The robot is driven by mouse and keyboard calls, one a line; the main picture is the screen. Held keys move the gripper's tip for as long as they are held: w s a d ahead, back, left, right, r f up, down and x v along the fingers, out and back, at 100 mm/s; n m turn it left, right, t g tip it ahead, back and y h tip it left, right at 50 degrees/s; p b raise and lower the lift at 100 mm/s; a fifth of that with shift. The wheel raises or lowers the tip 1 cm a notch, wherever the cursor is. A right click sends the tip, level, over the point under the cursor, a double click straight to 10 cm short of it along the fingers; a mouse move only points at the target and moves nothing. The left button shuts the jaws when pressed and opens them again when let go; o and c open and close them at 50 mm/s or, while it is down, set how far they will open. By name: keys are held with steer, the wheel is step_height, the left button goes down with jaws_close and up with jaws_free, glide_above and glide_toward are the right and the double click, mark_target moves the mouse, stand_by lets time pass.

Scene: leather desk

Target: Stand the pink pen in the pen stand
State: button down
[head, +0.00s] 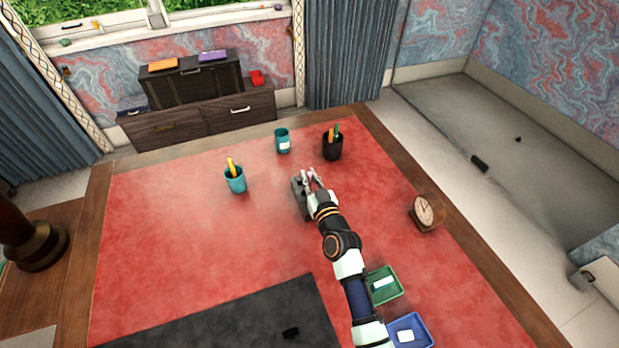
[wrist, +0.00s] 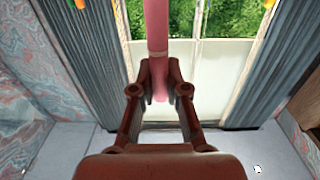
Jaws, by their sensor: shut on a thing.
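My gripper (head: 313,179) is shut on the pink pen (wrist: 157,28). In the wrist view the pen runs up from between the fingertips (wrist: 159,75), and its lower end shows just below them. In the head view the pen is too small to make out clearly. An empty-looking teal cup with a white label (head: 283,146) stands beyond my gripper, apart from it. A black cup (head: 332,150) holding orange and green pens is to its right. Another teal cup (head: 235,184) holding yellow pens is to the left. No cup is clearly marked as the pen stand.
A clock (head: 424,211) stands at the right. Green (head: 398,293) and blue (head: 426,340) trays lie near my arm. The red desk top (head: 170,240) is clear at the left.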

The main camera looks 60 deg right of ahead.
steer(key=shift+f+b, duration=2.6)
steer(key=shift+b, duration=0.3)
steer(key=c, duration=1.1)
jaws_free()
steer(key=shift+r, duration=0.1)
steer(key=v, duration=0.7)
steer(key=shift+s+a, duration=0.2)
